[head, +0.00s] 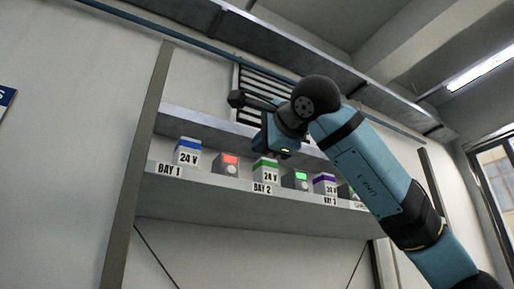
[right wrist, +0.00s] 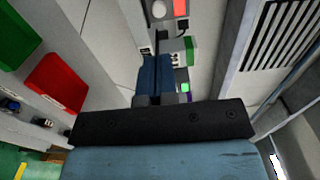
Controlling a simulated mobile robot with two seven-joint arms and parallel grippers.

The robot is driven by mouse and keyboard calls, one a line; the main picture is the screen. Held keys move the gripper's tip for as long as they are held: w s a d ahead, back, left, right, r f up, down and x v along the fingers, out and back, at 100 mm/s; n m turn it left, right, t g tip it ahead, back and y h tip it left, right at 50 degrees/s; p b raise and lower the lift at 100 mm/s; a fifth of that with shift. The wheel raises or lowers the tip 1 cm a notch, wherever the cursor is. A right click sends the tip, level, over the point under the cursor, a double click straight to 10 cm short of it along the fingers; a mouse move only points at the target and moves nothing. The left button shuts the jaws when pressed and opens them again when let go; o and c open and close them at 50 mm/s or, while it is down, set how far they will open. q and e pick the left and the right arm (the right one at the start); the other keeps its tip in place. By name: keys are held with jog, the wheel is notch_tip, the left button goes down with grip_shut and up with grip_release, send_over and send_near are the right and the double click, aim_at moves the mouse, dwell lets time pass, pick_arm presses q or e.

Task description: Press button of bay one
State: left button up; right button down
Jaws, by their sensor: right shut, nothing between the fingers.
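The bay 1 sign (head: 170,170) is on the shelf's front edge at left, under a blue-topped 24 V block (head: 187,152). Right of that block is a grey box with a lit red screen (head: 230,160) and a round button (head: 231,171) below it. In the right wrist view the red screen (right wrist: 180,8) and round button (right wrist: 158,9) show at the top, beyond the fingers. My right gripper (head: 269,139) is in front of the shelf above the bay 2 sign, its fingers hidden in the head view. The right wrist view shows the fingers (right wrist: 156,42) shut and empty, apart from the button. My left gripper is out of view.
Bay 2 has a green-topped block (head: 265,168) and a green-screen box (head: 295,180). Bay 3's purple-topped block (head: 325,184) is further right. A vent grille (right wrist: 280,35) is on the wall. A red bin (right wrist: 55,83) shows at left in the wrist view.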

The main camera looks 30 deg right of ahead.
aim_at(233, 169)
jog(key=w, duration=0.3)
jog(key=w+p, duration=0.1)
jog(key=w, duration=0.7)
jog(key=shift+w+d+p, duration=0.1)
jog(key=shift+d+p, duration=0.25)
jog(key=shift+p, duration=0.05)
jog(key=shift+w, duration=0.45)
jog(key=shift+w+r+p, duration=0.1)
jog(key=shift+w+p, duration=0.45)
jog(key=shift+w, duration=0.2)
jog(key=shift+d, duration=0.1)
